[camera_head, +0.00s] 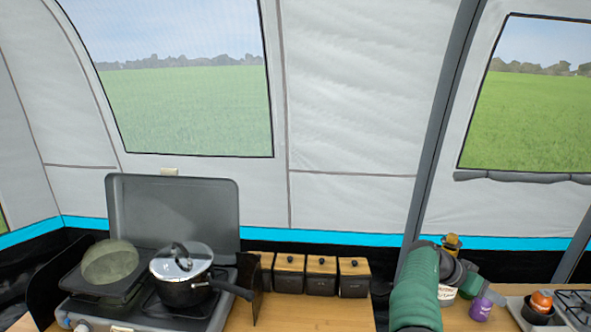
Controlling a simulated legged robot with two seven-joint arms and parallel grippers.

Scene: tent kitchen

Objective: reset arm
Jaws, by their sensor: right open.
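My right arm comes up from the bottom edge, with a green sleeve and dark joints. Its end with the right gripper (474,284) is small and points to the right, close to a purple-labelled jar (482,305). The fingers are hard to make out, and nothing is seen held in them. The arm partly hides a white container (447,294) and a bottle with an amber top (451,243) behind it. My left gripper is not in view.
A camping stove (150,308) with a raised lid (180,205) holds a lidded pot (183,274) and a greenish round pan or bowl (110,262). Several dark canisters (321,277) stand along the back. The wooden counter (300,312) is clear in the middle.

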